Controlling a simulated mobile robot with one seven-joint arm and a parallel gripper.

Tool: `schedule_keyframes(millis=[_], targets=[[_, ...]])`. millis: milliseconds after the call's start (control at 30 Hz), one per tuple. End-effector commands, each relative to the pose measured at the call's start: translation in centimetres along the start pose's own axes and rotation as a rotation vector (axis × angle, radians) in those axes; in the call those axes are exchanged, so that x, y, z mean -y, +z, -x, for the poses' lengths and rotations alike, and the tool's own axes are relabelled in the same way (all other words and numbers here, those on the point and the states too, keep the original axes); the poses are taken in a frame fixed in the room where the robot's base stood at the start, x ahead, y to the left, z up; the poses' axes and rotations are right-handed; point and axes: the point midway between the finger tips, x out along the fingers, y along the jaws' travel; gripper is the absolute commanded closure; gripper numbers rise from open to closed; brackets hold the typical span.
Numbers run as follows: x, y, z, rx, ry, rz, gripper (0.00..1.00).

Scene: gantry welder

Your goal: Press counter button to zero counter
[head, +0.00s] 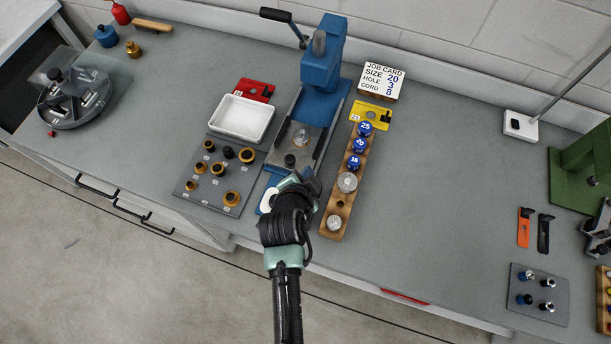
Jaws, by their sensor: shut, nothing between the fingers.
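A blue press (322,68) with a black-tipped lever stands on the grey bench, its long blue and grey base reaching toward me. At the base's front end, a white, blue-edged part (267,201) shows just left of my wrist; I cannot tell if it is the counter. No counter button or digits can be made out. My gripper (297,179) is shut and empty, over the front end of the press base. My wrist covers much of that spot, and I cannot tell whether the fingertips touch anything.
A grey board of orange-ringed parts (215,190) and a white tray (241,118) lie left. A wooden rack (337,211) with blue-capped pieces stands close right. A job card (382,83) stands behind.

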Motion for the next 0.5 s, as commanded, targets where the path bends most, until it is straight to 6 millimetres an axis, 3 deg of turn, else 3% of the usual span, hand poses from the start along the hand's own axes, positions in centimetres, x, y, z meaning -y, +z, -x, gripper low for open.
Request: schedule_keyframes(millis=[100,500], targets=[[-0.26,0.09,0.79,0.012,0.021,-0.009,1.0],[-0.57,0.35,0.75,0.016,0.028,-0.014,1.0]])
